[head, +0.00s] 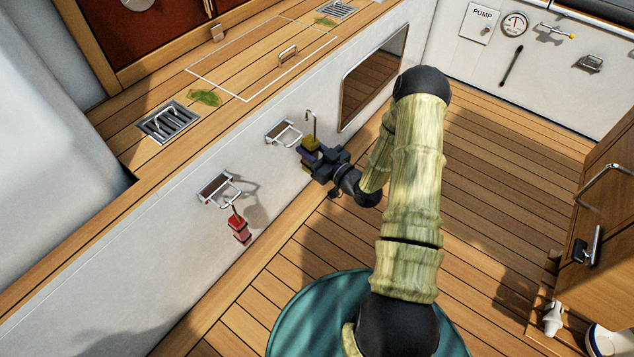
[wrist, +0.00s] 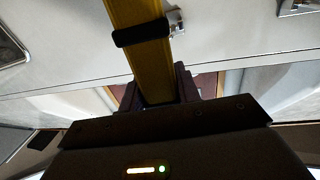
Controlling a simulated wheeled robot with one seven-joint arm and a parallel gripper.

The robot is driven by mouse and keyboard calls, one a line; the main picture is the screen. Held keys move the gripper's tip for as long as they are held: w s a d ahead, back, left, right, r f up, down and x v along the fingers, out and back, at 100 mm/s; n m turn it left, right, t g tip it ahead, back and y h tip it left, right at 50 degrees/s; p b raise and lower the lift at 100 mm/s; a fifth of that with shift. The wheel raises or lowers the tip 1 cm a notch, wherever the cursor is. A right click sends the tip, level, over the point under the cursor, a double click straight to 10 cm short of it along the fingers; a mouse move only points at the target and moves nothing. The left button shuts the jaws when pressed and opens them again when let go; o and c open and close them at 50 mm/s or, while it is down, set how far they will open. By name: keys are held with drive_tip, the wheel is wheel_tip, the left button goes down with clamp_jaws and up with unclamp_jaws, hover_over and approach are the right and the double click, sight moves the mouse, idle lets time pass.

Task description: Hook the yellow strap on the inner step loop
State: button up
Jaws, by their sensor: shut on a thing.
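My gripper (head: 316,158) is shut on the yellow strap (head: 312,143) beside the white side wall. The strap's metal hook (head: 312,117) stands up above the jaws. The inner step loop (head: 290,131) is a metal loop under a small step on the wall, just left of the hook. In the head view the hook looks apart from the loop, though depth is hard to judge. In the wrist view the yellow strap (wrist: 138,60) with a black band runs up from between the jaws (wrist: 155,90).
A second step loop (head: 222,188) further left on the wall carries a hanging red strap (head: 238,228). The wooden ledge (head: 215,125) above holds drain grates and a leaf. A dark window (head: 372,78) is in the wall to the right. The plank floor (head: 480,200) right of my arm is clear.

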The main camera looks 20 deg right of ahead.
wheel_tip(320, 180, down, 11)
drive_tip(key=d+n+g+y+b, duration=0.1)
drive_tip(key=d+y+b, duration=0.1)
drive_tip(key=b, duration=0.5)
drive_tip(key=shift+d+n+g, duration=0.2)
drive_tip(key=shift+n+g, duration=0.1)
drive_tip(key=shift+w+a+b, duration=0.2)
drive_tip(key=shift+a+b, duration=0.05)
drive_tip(key=shift+b, duration=0.05)
drive_tip(key=w+a+f+b, duration=0.3)
drive_tip(key=w+a+b, duration=0.1)
drive_tip(key=w, duration=0.2)
drive_tip(key=shift+w+a+f, duration=0.15)
drive_tip(key=shift+a+f, duration=0.05)
drive_tip(key=shift+f, duration=0.05)
idle(0.4)
drive_tip(key=o, duration=1.3)
drive_tip(key=shift+c, duration=0.2)
